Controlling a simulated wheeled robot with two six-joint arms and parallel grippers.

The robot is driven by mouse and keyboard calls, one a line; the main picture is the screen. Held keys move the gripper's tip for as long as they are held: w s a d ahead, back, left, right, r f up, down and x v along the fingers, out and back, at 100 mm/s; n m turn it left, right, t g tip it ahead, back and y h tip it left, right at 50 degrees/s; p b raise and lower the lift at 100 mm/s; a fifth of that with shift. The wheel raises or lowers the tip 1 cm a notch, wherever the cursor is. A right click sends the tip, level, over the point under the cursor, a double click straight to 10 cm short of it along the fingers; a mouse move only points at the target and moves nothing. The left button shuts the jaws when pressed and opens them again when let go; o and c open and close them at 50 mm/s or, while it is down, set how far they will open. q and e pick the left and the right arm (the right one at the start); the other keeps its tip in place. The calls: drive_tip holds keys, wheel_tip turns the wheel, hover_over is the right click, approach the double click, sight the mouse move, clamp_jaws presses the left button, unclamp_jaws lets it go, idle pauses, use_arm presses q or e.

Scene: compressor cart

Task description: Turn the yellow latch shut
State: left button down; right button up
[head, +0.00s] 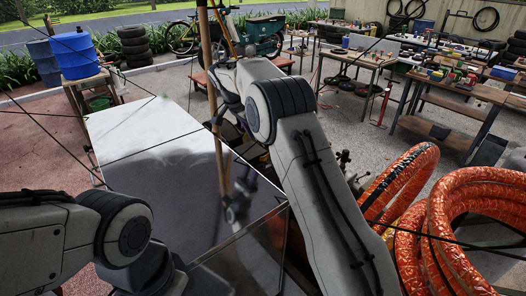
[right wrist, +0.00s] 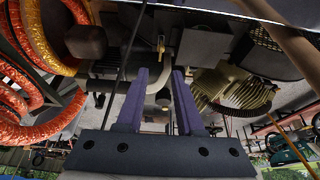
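In the right wrist view a small yellow upright piece (right wrist: 161,44), which looks like the yellow latch, stands beyond my fingertips, near the top middle. My right gripper (right wrist: 161,73) has its two purple fingers apart, with nothing held between them. The yellow piece lies ahead of the gap, apart from both fingers. A grey round part shows behind the gap. In the head view my right arm reaches over the cart, and its fingers and the latch cannot be made out. My left arm shows at the lower left, its gripper out of view.
The cart's pale flat cover (head: 150,125) fills the middle of the head view. An upright wooden pole (head: 216,100) stands beside my right wrist. Orange coiled hoses (head: 460,220) lie at the right. A finned metal part (right wrist: 228,88) is right of my fingers.

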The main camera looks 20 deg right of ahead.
drive_tip(key=p+x, duration=0.3)
drive_tip(key=x, duration=0.6)
drive_tip(key=shift+d, duration=0.1)
drive_tip(key=shift+w+d+f+p, duration=0.15)
drive_tip(key=shift+d+f+p, duration=0.15)
drive_tip(key=shift+f, duration=0.3)
clamp_jaws()
